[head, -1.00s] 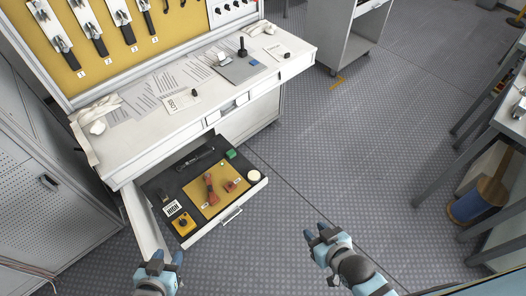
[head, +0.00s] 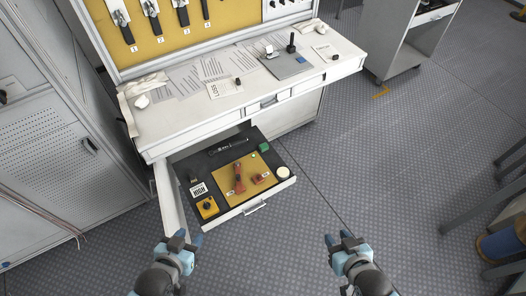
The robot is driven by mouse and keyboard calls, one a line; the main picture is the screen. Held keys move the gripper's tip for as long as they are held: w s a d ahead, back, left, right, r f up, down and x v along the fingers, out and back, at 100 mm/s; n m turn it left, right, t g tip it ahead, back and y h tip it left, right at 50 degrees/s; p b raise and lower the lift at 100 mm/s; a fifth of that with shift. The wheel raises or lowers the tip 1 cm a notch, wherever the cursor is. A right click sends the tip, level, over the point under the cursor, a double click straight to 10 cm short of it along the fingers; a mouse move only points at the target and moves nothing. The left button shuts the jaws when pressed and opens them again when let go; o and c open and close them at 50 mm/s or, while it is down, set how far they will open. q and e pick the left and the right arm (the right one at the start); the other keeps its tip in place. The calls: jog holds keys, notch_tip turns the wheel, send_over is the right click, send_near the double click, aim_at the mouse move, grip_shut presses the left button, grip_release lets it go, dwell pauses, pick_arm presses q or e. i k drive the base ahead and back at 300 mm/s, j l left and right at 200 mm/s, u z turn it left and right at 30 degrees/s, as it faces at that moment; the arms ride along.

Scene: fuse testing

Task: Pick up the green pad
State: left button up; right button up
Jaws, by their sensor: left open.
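A small green block (head: 264,147), the only pad-like green thing I see, lies at the back right of the open drawer (head: 277,189) under the workbench. It sits just beyond the yellow board (head: 226,184), which has a small green dot at its upper right. My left gripper (head: 187,239) is open and empty, in front of the drawer at its lower left. My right gripper (head: 338,240) looks open and empty, to the lower right of the drawer over the floor. Both grippers are apart from the green block.
The drawer also holds red parts (head: 239,185), a yellow box with a black knob (head: 207,208), a "HIGH" card (head: 198,189) and a round white item (head: 283,172). The workbench top (head: 190,120) overhangs the drawer's back.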

aim_at(264, 147)
jog(key=i+l, duration=0.4)
jog(key=i, duration=0.2)
jog(key=u, duration=0.4)
jog(key=i+l+u, duration=0.1)
jog(key=u, duration=0.7)
jog(key=l+u, duration=0.15)
jog(key=u, duration=0.3)
jog(key=i+l, duration=0.05)
